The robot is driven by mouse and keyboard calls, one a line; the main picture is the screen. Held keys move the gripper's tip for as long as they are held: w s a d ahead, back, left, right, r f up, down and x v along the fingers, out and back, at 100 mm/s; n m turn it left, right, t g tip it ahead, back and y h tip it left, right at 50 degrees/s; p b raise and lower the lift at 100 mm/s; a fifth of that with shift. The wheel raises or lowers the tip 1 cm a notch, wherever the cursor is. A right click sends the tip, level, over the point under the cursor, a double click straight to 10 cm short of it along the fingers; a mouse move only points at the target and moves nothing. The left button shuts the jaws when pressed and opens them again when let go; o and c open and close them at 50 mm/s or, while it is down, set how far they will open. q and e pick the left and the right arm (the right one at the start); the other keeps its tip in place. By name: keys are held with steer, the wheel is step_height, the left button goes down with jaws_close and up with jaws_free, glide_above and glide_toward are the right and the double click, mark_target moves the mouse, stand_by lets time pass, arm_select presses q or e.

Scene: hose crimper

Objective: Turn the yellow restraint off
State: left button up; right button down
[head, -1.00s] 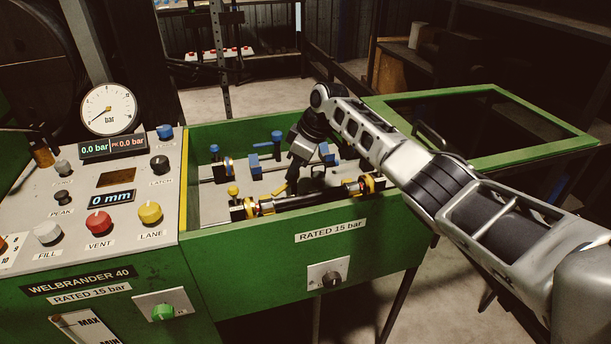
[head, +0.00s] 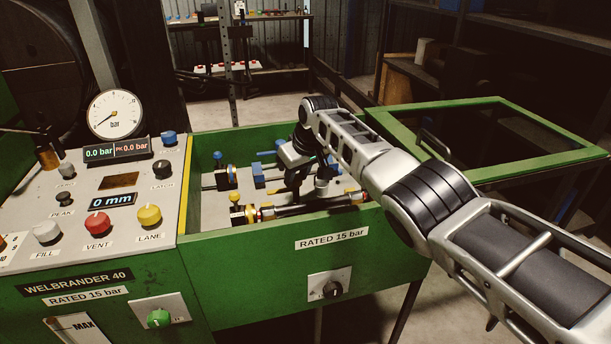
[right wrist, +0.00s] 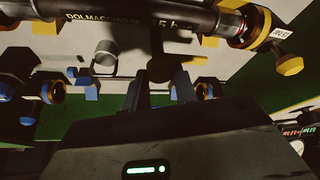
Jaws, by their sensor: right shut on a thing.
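The yellow restraint (right wrist: 163,68) shows in the right wrist view as a shaded yellow-brown piece beside the dark hose (right wrist: 130,17). My right gripper (right wrist: 158,85) is shut on it, with a finger on either side. In the head view, my right gripper (head: 294,190) is down inside the green trough (head: 340,236), close behind the hose (head: 300,208). The gripper and arm hide most of the restraint there, so its turn angle cannot be told. My left gripper is not in view.
A yellow knob (head: 234,196) stands by the hose's left end fitting. Blue clamps (head: 222,176) sit farther back in the trough. The control panel (head: 128,235) is at the left, with gauges reading 0.0 bar. A framed lid (head: 480,180) stands open at the right.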

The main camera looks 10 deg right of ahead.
stand_by(0.3)
steer(key=c, duration=1.1)
jaws_free()
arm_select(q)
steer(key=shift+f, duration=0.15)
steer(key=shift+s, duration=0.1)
arm_select(e)
steer(key=shift+r, duration=0.1)
steer(key=shift+s+r, duration=0.1)
steer(key=shift+r, duration=0.15)
arm_select(q)
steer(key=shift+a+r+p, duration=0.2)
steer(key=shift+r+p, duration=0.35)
steer(key=shift+p, duration=0.25)
arm_select(e)
steer(key=v, duration=1.5)
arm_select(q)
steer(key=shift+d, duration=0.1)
arm_select(e)
steer(key=shift+s+d, duration=0.1)
steer(key=shift+s, duration=0.05)
